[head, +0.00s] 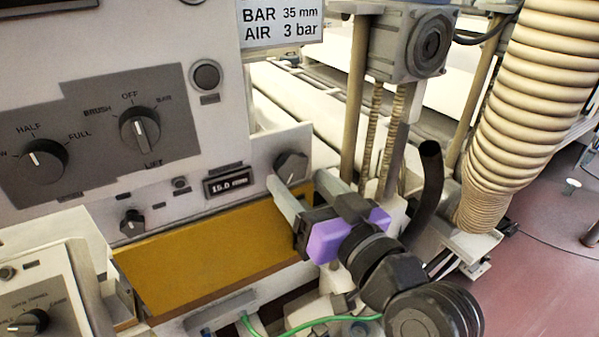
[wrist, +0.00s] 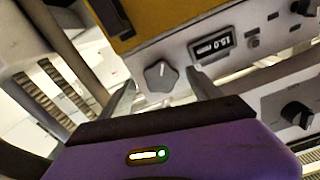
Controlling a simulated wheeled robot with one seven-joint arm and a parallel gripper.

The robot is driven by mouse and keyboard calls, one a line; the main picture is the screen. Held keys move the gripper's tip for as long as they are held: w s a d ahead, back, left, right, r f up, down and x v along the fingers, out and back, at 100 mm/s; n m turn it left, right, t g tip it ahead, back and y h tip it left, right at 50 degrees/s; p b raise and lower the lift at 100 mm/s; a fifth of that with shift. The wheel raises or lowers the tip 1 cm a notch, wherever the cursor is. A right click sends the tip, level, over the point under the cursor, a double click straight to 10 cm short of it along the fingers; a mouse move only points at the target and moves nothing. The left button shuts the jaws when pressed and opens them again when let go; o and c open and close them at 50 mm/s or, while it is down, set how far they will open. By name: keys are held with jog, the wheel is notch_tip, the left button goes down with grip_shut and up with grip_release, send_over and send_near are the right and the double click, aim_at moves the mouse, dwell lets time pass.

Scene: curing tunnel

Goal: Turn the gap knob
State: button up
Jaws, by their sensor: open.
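A dark knob (head: 291,166) is on the pale front panel, just right of a small display (head: 228,183) that reads about 15.0. I take it as the gap knob; no label naming it is legible. My gripper (head: 297,181) is open, with its two grey fingers reaching toward this knob from below. In the wrist view the knob (wrist: 161,75) appears between the spread fingertips of my gripper (wrist: 161,80), with a pale pointer line on its face. The fingers look apart from it; the exact distance cannot be told. The display also shows in the wrist view (wrist: 213,45).
A larger panel above holds a BRUSH/OFF/BAR/LIFT selector (head: 140,130) and a HALF/FULL knob (head: 42,161). A smaller knob (head: 132,222) sits left of the display. A yellow plate (head: 210,255) lies below. A post (head: 355,100) and a ribbed hose (head: 530,90) stand right.

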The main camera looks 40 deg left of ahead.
jog(key=shift+x, duration=1.05)
jog(key=c, duration=1.4)
jog(key=shift+m+p, duration=0.4)
jog(key=shift+p, duration=0.05)
jog(key=shift+s+r+m+p, duration=0.15)
jog(key=shift+m+p, duration=0.5)
jog(key=shift+m, duration=0.35)
jog(key=shift+m+p, duration=0.95)
jog(key=shift+m, duration=0.55)
